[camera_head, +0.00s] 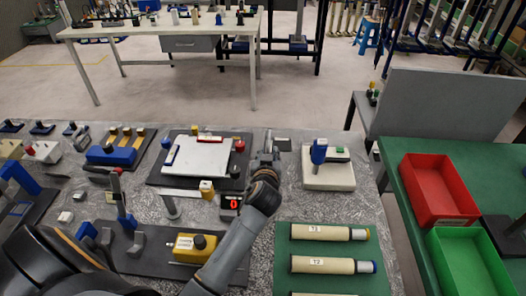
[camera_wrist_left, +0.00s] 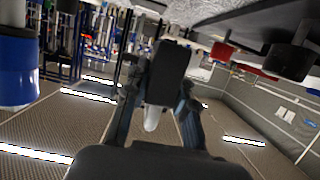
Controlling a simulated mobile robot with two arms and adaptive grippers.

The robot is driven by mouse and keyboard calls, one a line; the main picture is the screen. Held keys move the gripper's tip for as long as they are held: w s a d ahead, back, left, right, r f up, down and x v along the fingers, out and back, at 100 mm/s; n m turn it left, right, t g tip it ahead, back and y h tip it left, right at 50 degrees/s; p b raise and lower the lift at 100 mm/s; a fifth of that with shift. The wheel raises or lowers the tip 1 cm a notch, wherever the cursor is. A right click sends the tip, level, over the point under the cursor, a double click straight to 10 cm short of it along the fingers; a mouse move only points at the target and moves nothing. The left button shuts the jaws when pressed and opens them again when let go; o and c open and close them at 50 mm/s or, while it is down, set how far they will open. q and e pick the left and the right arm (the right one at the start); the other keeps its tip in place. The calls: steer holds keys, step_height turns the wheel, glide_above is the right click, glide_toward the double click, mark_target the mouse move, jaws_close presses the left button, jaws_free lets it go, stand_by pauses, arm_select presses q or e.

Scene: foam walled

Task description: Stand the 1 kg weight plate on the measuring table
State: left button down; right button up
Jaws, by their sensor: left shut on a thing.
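My left gripper (camera_head: 268,158) reaches over the bench beside the measuring table. It is shut on a dark block-like piece (camera_wrist_left: 168,75), which I take to be the 1 kg weight plate; no label is readable. In the wrist view the piece sits between the two fingers, clear of the bench, and a pale rounded part shows below it. The measuring table (camera_head: 203,158) is a white plate on a dark base, just left of the gripper, with red and blue blocks at its edges. My right gripper is not in view.
A red knob (camera_head: 240,145) and a black knob (camera_head: 234,171) stand at the measuring table's right side. A white base with a blue tool (camera_head: 319,151) stands right of the gripper. A red display (camera_head: 231,204) and a yellow box (camera_head: 194,247) lie nearer. The bench is crowded.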

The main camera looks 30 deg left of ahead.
arm_select(q)
steer(key=shift+s+d+f+b, duration=0.1)
steer(key=shift+d+f+b, duration=0.15)
steer(key=shift+f+b, duration=0.55)
steer(key=shift+d+f+b, duration=0.2)
steer(key=shift+f+b, duration=0.5)
steer(key=shift+b, duration=0.05)
steer(key=shift+f, duration=0.3)
steer(key=shift+f+b, duration=0.55)
steer(key=shift+b, duration=0.15)
steer(key=shift+s, duration=0.1)
